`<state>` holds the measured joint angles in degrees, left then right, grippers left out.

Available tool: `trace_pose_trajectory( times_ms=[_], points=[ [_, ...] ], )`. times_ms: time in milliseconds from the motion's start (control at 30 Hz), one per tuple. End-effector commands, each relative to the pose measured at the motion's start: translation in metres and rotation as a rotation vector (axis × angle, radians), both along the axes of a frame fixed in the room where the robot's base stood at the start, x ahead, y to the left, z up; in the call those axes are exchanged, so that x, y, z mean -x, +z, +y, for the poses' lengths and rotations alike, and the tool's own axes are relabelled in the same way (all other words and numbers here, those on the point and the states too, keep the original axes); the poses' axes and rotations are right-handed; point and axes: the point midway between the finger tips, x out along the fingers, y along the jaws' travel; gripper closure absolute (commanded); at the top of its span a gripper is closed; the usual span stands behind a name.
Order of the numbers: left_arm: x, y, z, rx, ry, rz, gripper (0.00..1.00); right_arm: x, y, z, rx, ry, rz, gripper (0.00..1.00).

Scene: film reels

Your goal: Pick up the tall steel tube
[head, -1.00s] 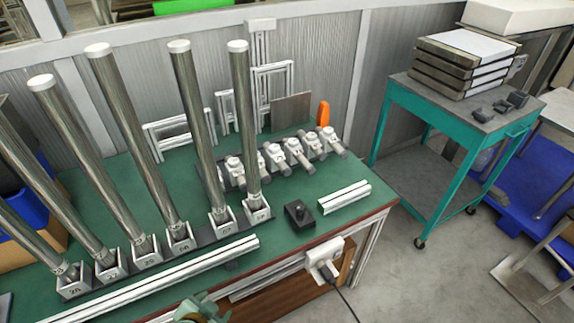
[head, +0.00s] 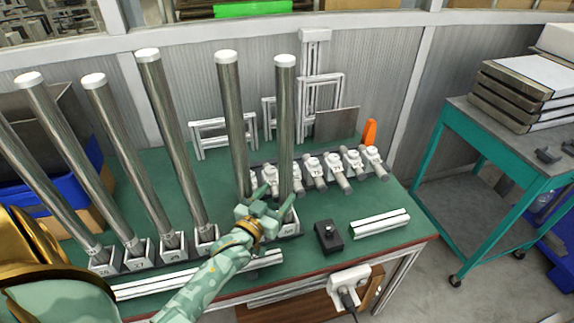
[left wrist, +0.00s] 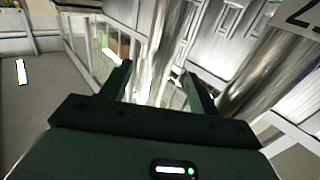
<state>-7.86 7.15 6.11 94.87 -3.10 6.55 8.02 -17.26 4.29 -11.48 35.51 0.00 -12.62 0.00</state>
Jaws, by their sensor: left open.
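Several tall steel tubes with white caps stand in numbered holders in a row on the green bench. The rightmost tube (head: 285,110) and its left neighbour (head: 229,105) are nearest my left gripper (head: 275,198). The gripper is open, low down by the rightmost tube, and covers part of the two holders there. In the left wrist view, a shiny tube (left wrist: 166,40) shows beyond and between the open fingers (left wrist: 160,80), and another tube (left wrist: 262,68) leans across at the right. Contact cannot be made out. My right gripper is not in view.
A row of small valve-like fittings (head: 314,170) lies behind the tubes. A black box with a knob (head: 328,236) and a white rail piece (head: 380,223) lie to the right. A long white rail (head: 150,288) runs along the front. A teal cart (head: 470,140) stands at the right.

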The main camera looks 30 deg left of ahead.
Motion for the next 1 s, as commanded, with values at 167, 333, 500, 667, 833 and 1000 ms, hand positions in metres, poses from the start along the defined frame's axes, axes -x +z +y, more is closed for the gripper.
trace_pose_trajectory(
  times_ms=[167,333,500,667,833,1000],
  points=[
    [-0.019,-0.001,0.002,-0.001,0.0,0.001,0.39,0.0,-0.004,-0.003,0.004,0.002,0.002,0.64],
    [-0.04,0.002,0.002,0.0,0.0,-0.001,0.39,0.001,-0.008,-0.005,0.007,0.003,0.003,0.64],
    [-0.066,0.003,0.003,0.0,0.0,0.001,0.39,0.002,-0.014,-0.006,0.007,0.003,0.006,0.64],
    [-0.072,0.004,0.004,-0.001,0.0,0.002,0.39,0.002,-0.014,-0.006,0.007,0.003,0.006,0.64],
    [-0.072,0.004,0.004,-0.001,0.0,0.002,0.47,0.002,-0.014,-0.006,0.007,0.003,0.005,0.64],
    [-0.072,0.004,0.004,-0.001,0.0,0.002,0.95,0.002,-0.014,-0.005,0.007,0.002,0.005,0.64]
  ],
)
